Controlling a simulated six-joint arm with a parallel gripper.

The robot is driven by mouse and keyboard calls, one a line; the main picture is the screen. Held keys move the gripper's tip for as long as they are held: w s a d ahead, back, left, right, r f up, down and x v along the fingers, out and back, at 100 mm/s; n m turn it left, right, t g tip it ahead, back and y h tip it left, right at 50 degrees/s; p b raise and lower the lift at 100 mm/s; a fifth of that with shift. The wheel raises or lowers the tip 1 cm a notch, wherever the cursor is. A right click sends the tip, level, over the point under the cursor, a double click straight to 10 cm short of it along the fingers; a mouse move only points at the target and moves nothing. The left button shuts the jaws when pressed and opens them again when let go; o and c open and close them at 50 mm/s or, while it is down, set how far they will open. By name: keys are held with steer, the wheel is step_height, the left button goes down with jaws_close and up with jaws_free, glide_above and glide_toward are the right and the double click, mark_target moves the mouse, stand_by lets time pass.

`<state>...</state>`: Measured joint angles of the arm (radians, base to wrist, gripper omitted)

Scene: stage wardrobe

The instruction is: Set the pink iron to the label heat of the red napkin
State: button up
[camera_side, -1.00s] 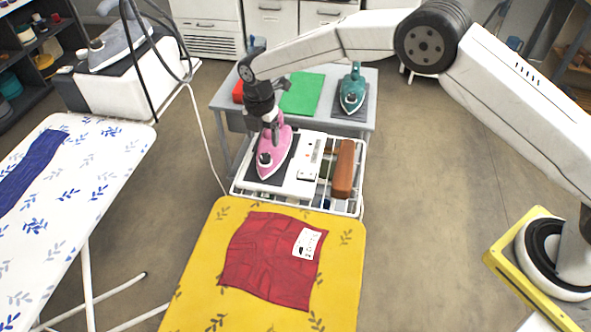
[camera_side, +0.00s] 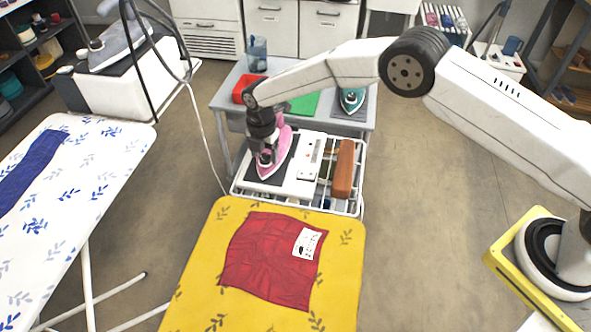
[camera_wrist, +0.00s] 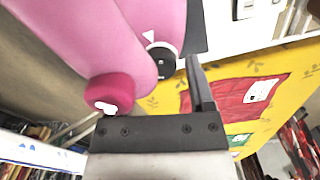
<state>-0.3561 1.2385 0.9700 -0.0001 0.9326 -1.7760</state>
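The pink iron (camera_side: 276,160) stands on a dark pad on the white cart top. My gripper (camera_side: 266,157) is down at it, hiding part of its body. In the wrist view the pink iron (camera_wrist: 85,35) fills the upper left, with a black dial (camera_wrist: 161,60) and a white pointer mark by it. One dark finger of my gripper (camera_wrist: 185,80) shows just right of the dial; the other finger cannot be made out. The red napkin (camera_side: 268,262) lies on the yellow ironing board (camera_side: 190,290). Its white label (camera_side: 307,243) bears dark marks too small to read.
A brown-orange block (camera_side: 343,170) lies on the wire cart (camera_side: 345,211), right of the iron. Behind, a grey table (camera_side: 222,98) holds a teal iron (camera_side: 352,100), a green cloth (camera_side: 304,104) and a red item (camera_side: 247,90). A blue-patterned board (camera_side: 90,180) stands at left.

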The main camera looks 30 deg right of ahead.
mark_target(265, 157)
jaws_close()
steer(key=shift+m, duration=3.1)
steer(key=shift+o, duration=1.5)
jaws_free()
steer(key=shift+r, duration=0.1)
steer(key=shift+r, duration=3.85)
